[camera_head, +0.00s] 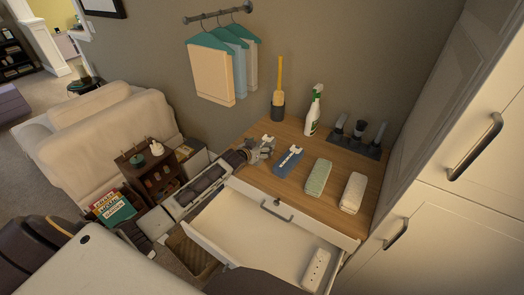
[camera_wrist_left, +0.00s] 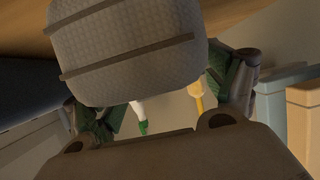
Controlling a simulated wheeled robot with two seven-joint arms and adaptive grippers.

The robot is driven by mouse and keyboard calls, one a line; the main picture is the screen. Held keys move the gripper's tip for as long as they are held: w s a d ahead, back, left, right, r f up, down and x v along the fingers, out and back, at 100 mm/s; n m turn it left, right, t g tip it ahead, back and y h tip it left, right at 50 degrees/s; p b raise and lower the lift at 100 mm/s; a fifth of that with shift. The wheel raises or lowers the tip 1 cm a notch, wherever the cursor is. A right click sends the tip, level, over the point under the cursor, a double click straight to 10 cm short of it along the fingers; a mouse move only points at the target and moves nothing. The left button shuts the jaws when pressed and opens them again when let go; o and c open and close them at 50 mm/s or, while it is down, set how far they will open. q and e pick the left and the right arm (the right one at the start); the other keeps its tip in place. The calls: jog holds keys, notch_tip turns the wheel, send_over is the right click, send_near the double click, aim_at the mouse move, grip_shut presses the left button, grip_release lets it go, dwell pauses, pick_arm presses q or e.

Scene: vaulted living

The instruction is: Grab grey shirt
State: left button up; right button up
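The grey shirt (camera_head: 251,72) hangs on the right of three teal hangers on the wall rod, partly hidden behind a blue shirt (camera_head: 236,66). A peach shirt (camera_head: 211,76) hangs leftmost. The blue shirt (camera_wrist_left: 282,86) and peach shirt (camera_wrist_left: 304,118) also show at the right of the left wrist view. My left gripper (camera_head: 267,147) is low over the dresser's left back part, below and apart from the shirts. Its fingers (camera_wrist_left: 160,100) are spread. A grey quilted block (camera_wrist_left: 130,50) lies close before them; I cannot tell whether they touch it. My right gripper is not in view.
The dresser top (camera_head: 268,181) holds a blue folded item (camera_head: 289,162), green (camera_head: 318,177) and white (camera_head: 353,193) bundles, a spray bottle (camera_head: 314,112), a yellow-handled brush (camera_head: 280,85) and a dark rack (camera_head: 355,140). An open drawer (camera_head: 250,234) juts out, with a power strip (camera_head: 316,268). A tall cabinet (camera_head: 459,190) bounds the right.

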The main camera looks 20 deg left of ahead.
pick_arm(q)
jog(key=c, duration=1.1)
jog(key=shift+r+b, duration=0.45)
jog(key=shift+r, duration=4.6)
